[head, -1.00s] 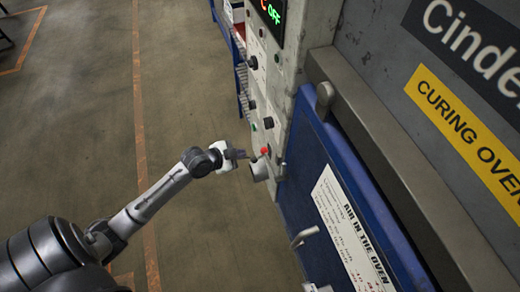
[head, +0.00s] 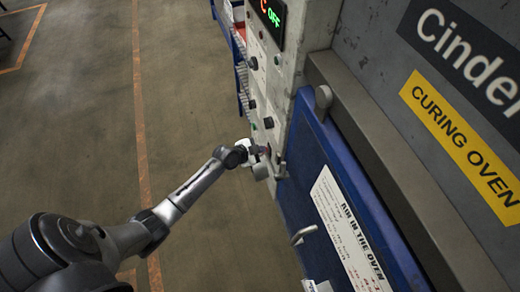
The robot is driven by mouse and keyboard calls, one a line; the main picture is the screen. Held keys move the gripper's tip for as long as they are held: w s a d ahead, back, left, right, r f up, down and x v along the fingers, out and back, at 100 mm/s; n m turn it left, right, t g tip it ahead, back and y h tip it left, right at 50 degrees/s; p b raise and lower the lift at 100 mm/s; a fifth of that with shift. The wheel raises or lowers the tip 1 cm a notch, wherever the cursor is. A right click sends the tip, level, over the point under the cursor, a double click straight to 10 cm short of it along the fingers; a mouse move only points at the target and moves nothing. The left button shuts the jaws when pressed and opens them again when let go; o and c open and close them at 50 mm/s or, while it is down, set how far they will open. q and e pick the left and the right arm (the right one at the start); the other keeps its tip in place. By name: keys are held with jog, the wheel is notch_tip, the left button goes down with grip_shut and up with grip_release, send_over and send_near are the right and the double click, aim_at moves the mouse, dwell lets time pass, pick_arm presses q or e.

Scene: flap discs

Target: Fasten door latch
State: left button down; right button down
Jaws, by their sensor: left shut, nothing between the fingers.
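The blue oven door (head: 305,170) fills the lower right and looks shut against the grey frame. A bent metal lever (head: 303,235) sticks out from its left side, and a small metal piece (head: 281,168) sits where the door meets the control panel (head: 272,85). I cannot tell which of these is the latch. My left gripper (head: 264,151) is shut and empty, at the lower part of the panel, up and left of the lever. It hides most of the red button there; contact cannot be told. My right gripper does not show.
A pale round fitting (head: 261,171) juts from the panel just below my left gripper. Dark knobs (head: 268,122) and a lit display (head: 272,15) are above. A yellow sign (head: 462,140) marks the oven. The floor (head: 190,90) at left is open.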

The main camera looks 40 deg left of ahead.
pick_arm(q)
jog(key=shift+w+a+f, duration=0.2)
jog(key=shift+w+f, duration=0.1)
jog(key=shift+f, duration=0.45)
jog(key=s+d+f+n+g+h+b, duration=0.2)
jog(key=d+f+n+h+b, duration=0.2)
jog(key=b, duration=0.6)
jog(key=s+d+f+n+g+h+b, duration=0.2)
jog(key=s+d+f+n+h+b, duration=0.1)
jog(key=f+b, duration=0.6)
jog(key=d+n+h+b, duration=0.1)
jog(key=h+b, duration=0.1)
jog(key=shift+d+f+n+h, duration=0.15)
jog(key=shift+d+n+h, duration=0.25)
